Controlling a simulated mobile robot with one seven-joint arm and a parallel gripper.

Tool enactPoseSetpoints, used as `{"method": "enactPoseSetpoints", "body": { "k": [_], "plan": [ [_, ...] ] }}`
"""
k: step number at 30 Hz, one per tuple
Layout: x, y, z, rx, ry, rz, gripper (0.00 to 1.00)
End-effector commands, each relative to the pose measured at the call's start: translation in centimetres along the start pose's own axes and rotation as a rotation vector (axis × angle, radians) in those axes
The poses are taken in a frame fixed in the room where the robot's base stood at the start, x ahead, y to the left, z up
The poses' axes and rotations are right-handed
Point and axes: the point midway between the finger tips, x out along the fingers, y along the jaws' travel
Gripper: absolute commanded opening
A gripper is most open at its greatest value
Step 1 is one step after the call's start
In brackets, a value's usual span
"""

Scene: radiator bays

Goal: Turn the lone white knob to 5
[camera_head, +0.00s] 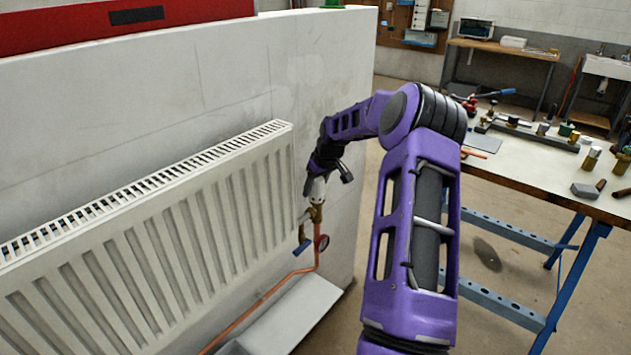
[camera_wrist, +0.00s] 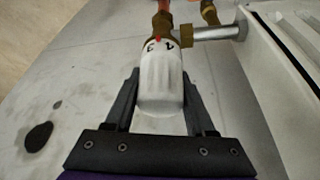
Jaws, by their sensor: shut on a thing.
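The white knob (camera_wrist: 161,82) sits on a brass valve (camera_wrist: 162,24) at the end of the radiator. In the head view the knob (camera_head: 317,188) shows small and partly covered by my gripper (camera_head: 320,170). In the wrist view my gripper (camera_wrist: 160,88) has one dark finger on each side of the knob and is shut on it. A red mark (camera_wrist: 158,38) shows at the knob's collar, with dark digits beside it. The digits are too small to read surely.
The white radiator (camera_head: 150,215) hangs on the grey wall (camera_head: 225,80) to the left. A workbench (camera_head: 530,170) with tools stands at the right.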

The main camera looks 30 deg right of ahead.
Motion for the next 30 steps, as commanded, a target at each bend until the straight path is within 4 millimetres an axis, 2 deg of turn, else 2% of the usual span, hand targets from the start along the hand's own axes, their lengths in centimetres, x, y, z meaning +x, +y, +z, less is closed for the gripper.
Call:
{"method": "enactPoseSetpoints", "body": {
  "k": [30],
  "plan": [
    [-0.1, -1.0, 0.4, -0.889, 0.001, -0.369, 0.00]
  ]
}}
